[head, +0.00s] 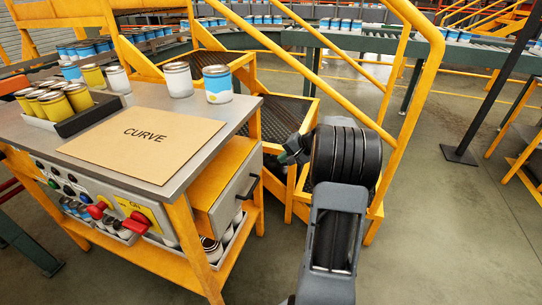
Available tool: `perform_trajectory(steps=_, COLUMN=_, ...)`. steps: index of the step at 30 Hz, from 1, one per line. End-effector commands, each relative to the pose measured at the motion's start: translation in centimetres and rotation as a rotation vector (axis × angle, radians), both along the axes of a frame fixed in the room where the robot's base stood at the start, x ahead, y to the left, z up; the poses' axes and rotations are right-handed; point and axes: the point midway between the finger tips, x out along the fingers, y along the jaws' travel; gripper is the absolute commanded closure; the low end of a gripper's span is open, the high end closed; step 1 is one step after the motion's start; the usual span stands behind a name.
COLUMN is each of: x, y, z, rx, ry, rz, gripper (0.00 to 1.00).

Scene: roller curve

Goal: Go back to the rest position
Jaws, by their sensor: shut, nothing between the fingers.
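My arm rises from the bottom edge, right of the workbench, and ends in a thick black ribbed joint. My gripper (289,154) shows as a small dark shape just left of that joint, partly hidden by it. It is shut and empty. It is beyond the bench's right edge, in front of the yellow steps, and apart from the cans. Whether it touches the steps I cannot tell.
Yellow stairs with a handrail (413,88) stand close behind my arm.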

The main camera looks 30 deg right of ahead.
Motion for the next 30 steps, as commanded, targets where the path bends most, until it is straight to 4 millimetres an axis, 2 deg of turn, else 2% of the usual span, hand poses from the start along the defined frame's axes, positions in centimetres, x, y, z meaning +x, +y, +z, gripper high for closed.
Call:
perform_trajectory(steps=7, x=-0.5, y=-0.2, z=0.7, rx=-0.002, ry=0.001, rz=0.003, gripper=1.0)
perform_trajectory(steps=10, x=-0.6, y=1.2, z=2.3, rx=-0.024, ry=0.013, rz=0.031, gripper=1.0)
perform_trajectory(steps=13, x=-1.4, y=4.6, z=5.6, rx=-0.081, ry=0.047, rz=0.1, gripper=1.0)
perform_trajectory(steps=16, x=-3.3, y=9.7, z=10.2, rx=-0.181, ry=0.095, rz=0.209, gripper=1.0)
perform_trajectory(steps=18, x=-5.4, y=13.4, z=13.5, rx=-0.271, ry=0.126, rz=0.296, gripper=1.0)
perform_trajectory(steps=21, x=-9.1, y=17.8, z=17.5, rx=-0.412, ry=0.154, rz=0.416, gripper=1.0)
perform_trajectory(steps=24, x=-12.6, y=20.8, z=20.6, rx=-0.547, ry=0.156, rz=0.517, gripper=1.0)
perform_trajectory(steps=27, x=-15.7, y=22.6, z=22.8, rx=-0.666, ry=0.143, rz=0.597, gripper=1.0)
perform_trajectory(steps=30, x=-17.9, y=23.6, z=24.1, rx=-0.76, ry=0.122, rz=0.655, gripper=1.0)
